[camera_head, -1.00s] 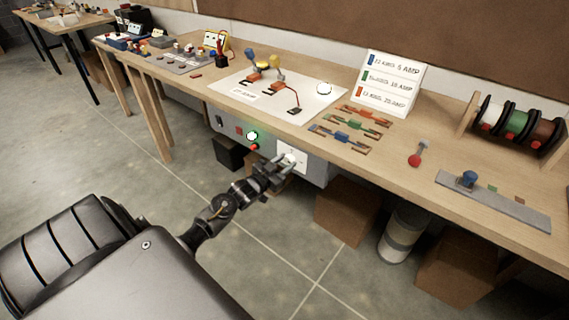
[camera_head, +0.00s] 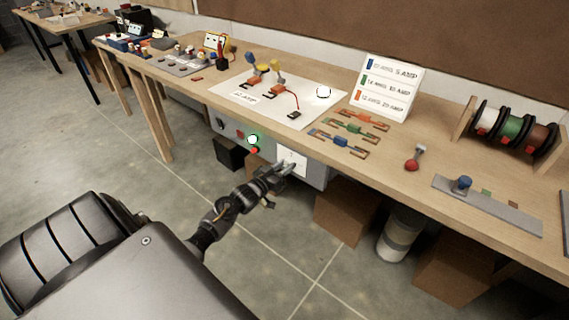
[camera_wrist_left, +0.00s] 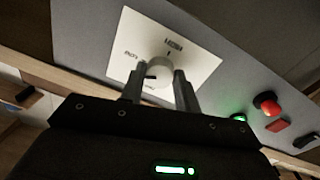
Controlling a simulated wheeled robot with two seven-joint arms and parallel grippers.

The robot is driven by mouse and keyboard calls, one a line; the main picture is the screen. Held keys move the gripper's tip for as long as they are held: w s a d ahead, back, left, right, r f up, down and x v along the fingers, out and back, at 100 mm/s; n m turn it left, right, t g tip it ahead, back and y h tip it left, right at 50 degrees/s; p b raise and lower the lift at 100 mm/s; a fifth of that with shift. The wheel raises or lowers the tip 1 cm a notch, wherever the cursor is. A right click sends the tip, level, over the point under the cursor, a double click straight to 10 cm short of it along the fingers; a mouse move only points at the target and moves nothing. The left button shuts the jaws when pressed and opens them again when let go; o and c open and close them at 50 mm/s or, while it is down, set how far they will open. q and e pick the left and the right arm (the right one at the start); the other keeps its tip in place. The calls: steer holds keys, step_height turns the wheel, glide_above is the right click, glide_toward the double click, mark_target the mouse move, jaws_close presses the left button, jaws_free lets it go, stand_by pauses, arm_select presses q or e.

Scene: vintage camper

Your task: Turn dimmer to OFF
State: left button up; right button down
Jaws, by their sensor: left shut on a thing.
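The white dimmer plate (camera_head: 294,155) is on the front of the grey panel under the workbench edge. In the left wrist view the plate (camera_wrist_left: 205,62) has small printed labels, too blurred to read surely. Its round white knob (camera_wrist_left: 160,69) is between the two fingers of my left gripper (camera_wrist_left: 159,82), which is shut on it. A dark mark shows at the knob's lower left. In the head view my left gripper (camera_head: 284,170) reaches the plate from the lower left and hides most of the knob. My right gripper is not in view.
Beside the plate are a lit green light (camera_head: 252,139), a red button (camera_head: 253,151) and a red switch (camera_head: 240,134). A round white lamp (camera_head: 323,92) glows on the bench sheet. Cardboard boxes (camera_head: 345,210) and a bucket (camera_head: 400,236) stand below the bench.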

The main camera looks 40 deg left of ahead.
arm_select(q)
steer(key=shift+r+n+p, duration=0.1)
steer(key=shift+n+p, duration=0.35)
steer(key=shift+n, duration=0.55)
steer(key=n+p, duration=0.1)
steer(key=n, duration=0.1)
steer(key=shift+d+n, duration=0.1)
steer(key=shift+n, duration=0.3)
steer(key=n+p, duration=0.1)
steer(key=n, duration=0.1)
steer(key=shift+n+y+p, duration=0.3)
steer(key=shift+n+p, duration=0.05)
steer(key=shift+n, duration=0.05)
steer(key=n+p, duration=0.2)
steer(key=n, duration=0.3)
steer(key=shift+n, duration=0.4)
steer(key=shift+d, duration=0.1)
steer(key=o, duration=1)
steer(key=shift+c, duration=0.2)
